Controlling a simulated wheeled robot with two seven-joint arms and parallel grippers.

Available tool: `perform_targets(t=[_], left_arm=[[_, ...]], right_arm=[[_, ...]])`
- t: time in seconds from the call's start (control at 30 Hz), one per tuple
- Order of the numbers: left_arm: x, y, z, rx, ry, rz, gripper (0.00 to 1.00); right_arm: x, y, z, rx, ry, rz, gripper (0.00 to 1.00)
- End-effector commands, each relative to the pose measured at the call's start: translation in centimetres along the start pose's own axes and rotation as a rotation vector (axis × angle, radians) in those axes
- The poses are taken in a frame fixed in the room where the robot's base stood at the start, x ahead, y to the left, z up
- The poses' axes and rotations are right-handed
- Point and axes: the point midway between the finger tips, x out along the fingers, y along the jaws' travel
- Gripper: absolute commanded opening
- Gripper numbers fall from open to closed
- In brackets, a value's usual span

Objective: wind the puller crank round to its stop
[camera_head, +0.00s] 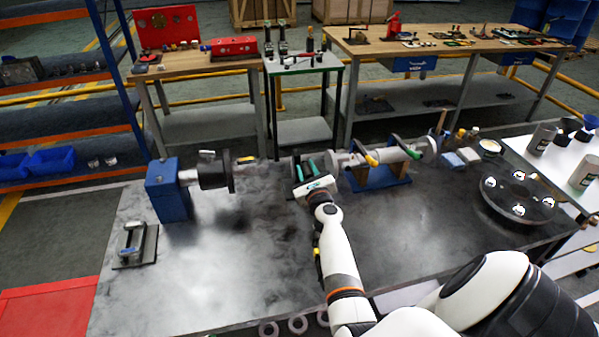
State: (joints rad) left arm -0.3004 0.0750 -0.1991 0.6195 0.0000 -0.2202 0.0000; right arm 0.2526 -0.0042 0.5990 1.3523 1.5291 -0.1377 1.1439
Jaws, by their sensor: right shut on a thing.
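My right gripper (305,170) reaches out over the steel bench with its green-tipped fingers pointing away from me. It is shut on what looks like the puller crank, at the left end of the grey cylindrical assembly (343,161). The crank is mostly hidden by the fingers and the gripper body, so its angle and its stop cannot be made out. To the left, a blue block (168,192) carries a shaft with a dark round flange (214,173), apart from the gripper. My left gripper is not in view.
A dark round tray (517,216) lies at the bench's right. A small clamp fixture (133,244) sits at the left.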

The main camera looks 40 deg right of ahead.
Motion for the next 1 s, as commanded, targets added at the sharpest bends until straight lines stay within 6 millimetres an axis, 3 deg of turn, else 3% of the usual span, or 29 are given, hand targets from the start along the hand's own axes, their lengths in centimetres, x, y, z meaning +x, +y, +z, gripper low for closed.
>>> perform_targets(t=[0.03,0.2,1.0], left_arm=[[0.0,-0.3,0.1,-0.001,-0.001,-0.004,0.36],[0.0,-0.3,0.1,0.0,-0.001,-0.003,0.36],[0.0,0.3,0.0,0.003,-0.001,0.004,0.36]], right_arm=[[0.1,1.0,0.1,0.021,-0.001,0.019,0.0],[0.0,1.4,0.5,0.101,-0.002,0.019,0.0],[-0.2,1.5,1.4,0.174,-0.012,0.016,0.0]])
